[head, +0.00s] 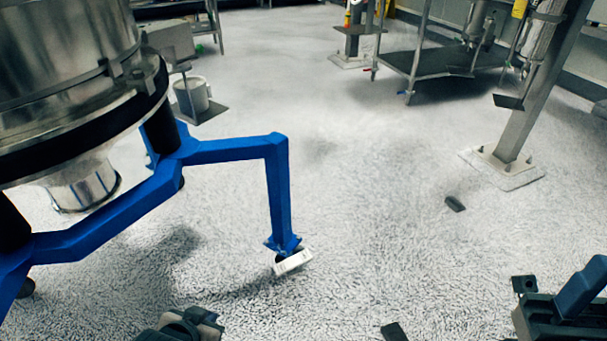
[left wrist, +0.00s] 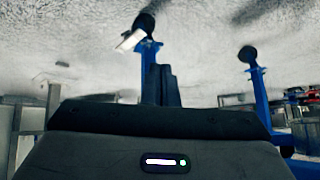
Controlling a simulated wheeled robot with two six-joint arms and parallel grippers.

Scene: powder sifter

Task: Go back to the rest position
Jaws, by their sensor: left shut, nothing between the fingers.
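My left gripper (head: 185,325) shows only in part, as a dark shape at the bottom edge of the head view. Its two dark fingers (left wrist: 163,84) are together in the left wrist view, with nothing between them. That view appears upside down, with floor at the top. Behind the fingers is a blue leg with a wheel. Dark parts with a blue piece (head: 575,300) stand at the lower right of the head view and may be my right arm. Its fingertips cannot be made out.
The steel sifter (head: 70,60) stands at left on a blue frame (head: 235,150). One leg reaches the floor on a pale caster (head: 293,262). A steel post (head: 530,110) stands at right, and a low table (head: 430,62) behind. The middle floor is mostly clear, with a small dark piece (head: 455,203).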

